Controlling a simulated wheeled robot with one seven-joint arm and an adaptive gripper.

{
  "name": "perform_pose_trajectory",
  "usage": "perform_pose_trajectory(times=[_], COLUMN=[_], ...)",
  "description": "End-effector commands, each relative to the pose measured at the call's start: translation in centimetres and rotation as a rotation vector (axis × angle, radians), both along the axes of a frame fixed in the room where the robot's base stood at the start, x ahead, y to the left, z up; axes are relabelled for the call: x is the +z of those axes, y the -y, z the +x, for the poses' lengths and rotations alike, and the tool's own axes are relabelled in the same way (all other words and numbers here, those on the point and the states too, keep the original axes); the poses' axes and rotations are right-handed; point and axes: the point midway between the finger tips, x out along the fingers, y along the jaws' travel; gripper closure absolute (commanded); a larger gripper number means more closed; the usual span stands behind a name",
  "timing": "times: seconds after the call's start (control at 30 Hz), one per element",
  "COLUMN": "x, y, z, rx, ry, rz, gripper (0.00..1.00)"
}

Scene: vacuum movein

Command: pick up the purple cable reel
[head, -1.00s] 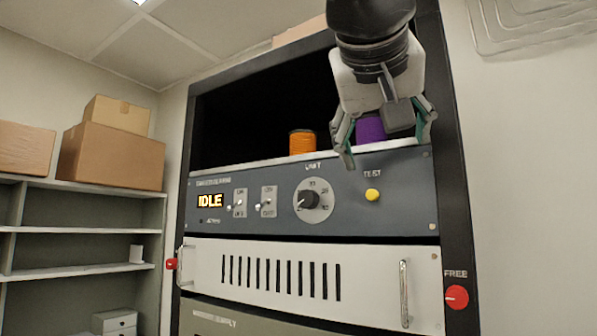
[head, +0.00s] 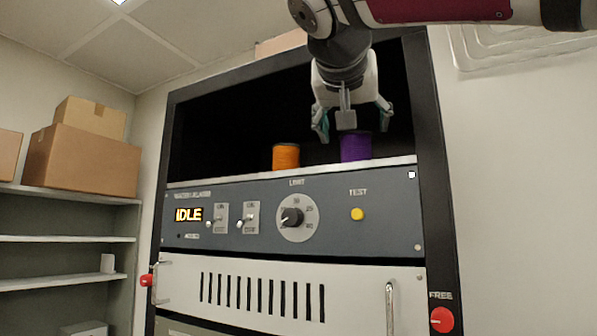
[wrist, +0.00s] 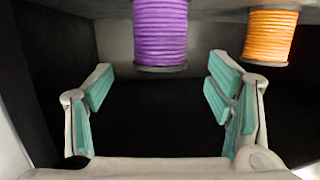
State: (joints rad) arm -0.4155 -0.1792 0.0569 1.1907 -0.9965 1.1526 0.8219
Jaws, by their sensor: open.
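The purple cable reel (head: 356,147) stands upright on top of the instrument panel unit, inside the rack's dark upper bay. Its upper part is partly behind my gripper in the head view. My gripper (head: 350,122) is open and empty, in front of and slightly above the reel. In the wrist view, the purple reel (wrist: 160,32) is at top centre, beyond the open padded fingers (wrist: 160,105) and lined up roughly between them. No finger visibly touches it.
An orange cable reel (head: 286,157) stands left of the purple one, also seen in the wrist view (wrist: 270,35). The rack's right post (head: 428,150) is close to my gripper's right side. The panel (head: 300,215) below carries switches, a knob and a yellow button.

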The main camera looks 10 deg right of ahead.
Motion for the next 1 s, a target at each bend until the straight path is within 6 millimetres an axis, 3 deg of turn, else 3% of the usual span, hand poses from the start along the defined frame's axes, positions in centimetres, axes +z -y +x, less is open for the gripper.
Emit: perform_pose_trajectory(times=[0.4,0.67,0.9,0.93,1.0], x=[-0.6,-0.7,-0.7,-0.7,-0.7], y=[1.9,2.1,2.0,2.0,2.1], z=[4.3,4.7,4.6,4.6,4.6], rx=[-0.001,0.001,0.001,0.001,0.001], ry=[-0.003,-0.001,-0.001,-0.001,0.0], rz=[-0.001,0.0,0.0,0.0,-0.001], gripper=[0.26,0.26,0.78,0.83,0.83])
